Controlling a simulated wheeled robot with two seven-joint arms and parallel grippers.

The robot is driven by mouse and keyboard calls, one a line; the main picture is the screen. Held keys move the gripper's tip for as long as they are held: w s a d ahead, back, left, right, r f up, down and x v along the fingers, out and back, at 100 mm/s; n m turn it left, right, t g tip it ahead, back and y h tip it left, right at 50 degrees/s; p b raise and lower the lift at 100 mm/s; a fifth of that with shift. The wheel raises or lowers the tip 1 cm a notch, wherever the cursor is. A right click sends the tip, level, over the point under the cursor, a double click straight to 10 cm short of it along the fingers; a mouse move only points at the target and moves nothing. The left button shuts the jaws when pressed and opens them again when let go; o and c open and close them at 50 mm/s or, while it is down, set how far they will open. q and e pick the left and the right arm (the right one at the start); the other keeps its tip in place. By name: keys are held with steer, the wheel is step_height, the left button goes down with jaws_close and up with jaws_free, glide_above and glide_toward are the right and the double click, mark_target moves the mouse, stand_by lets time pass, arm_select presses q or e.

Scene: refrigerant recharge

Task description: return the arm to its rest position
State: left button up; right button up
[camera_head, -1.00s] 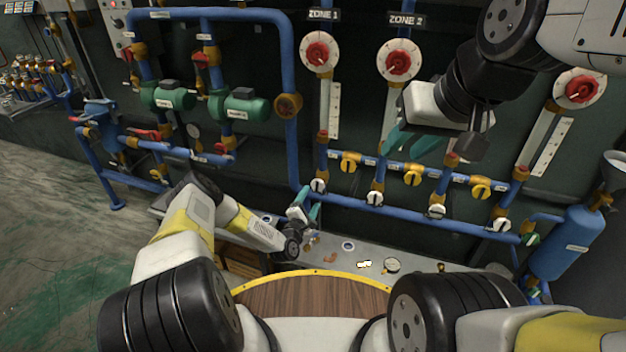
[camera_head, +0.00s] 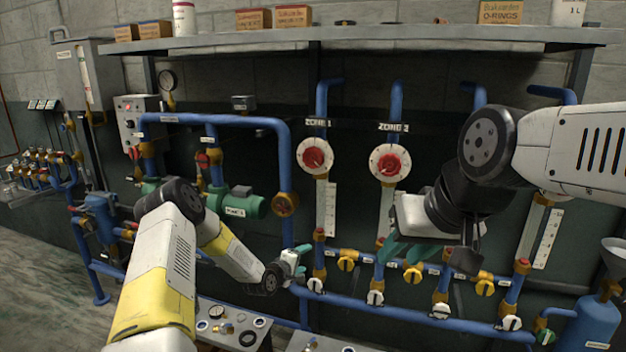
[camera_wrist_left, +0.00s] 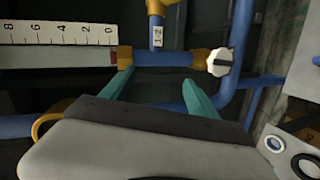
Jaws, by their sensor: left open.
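My left gripper (camera_head: 302,262) hangs in front of the blue pipes, left of the lower valve row, in the head view. Its teal fingers are apart with nothing between them. They also show apart in the left wrist view (camera_wrist_left: 157,76), in front of a pipe with a white valve knob (camera_wrist_left: 220,62). My right gripper (camera_head: 408,262) comes in from the right, in front of the pipes below the zone 2 gauge (camera_head: 390,163). Its teal fingers look spread, with no object seen in them; its hand partly hides the pipes behind.
A bench tray (camera_head: 236,342) with small round parts lies below my left gripper. A blue tank (camera_head: 590,322) stands at the lower right. A shelf (camera_head: 350,38) with boxes runs above the pipework. Green pumps (camera_head: 240,204) are behind my left arm.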

arm_select(q)
steer(key=s+a+r+m+g+y, duration=0.1)
steer(key=s+a+r+m, duration=0.2)
steer(key=r, duration=0.6)
steer(key=s+a+r+m+g+y, duration=0.2)
steer(key=s+r, duration=0.4)
steer(key=r, duration=0.3)
steer(key=s+a+r+m+g+y, duration=0.1)
steer(key=s+a+r+m, duration=0.2)
steer(key=r, duration=0.6)
steer(key=s+a+r+m+g, duration=0.1)
steer(key=s+r, duration=0.1)
steer(key=s, duration=0.9)
steer(key=s+r+m, duration=0.1)
steer(key=s+r, duration=0.2)
steer(key=s, duration=0.8)
steer(key=s+a+r+m+g, duration=0.1)
steer(key=s+r, duration=0.2)
steer(key=s, duration=0.8)
steer(key=shift+s+a+r+g+y, duration=0.2)
steer(key=shift+s+a+g+y, duration=0.1)
steer(key=shift+s, duration=0.1)
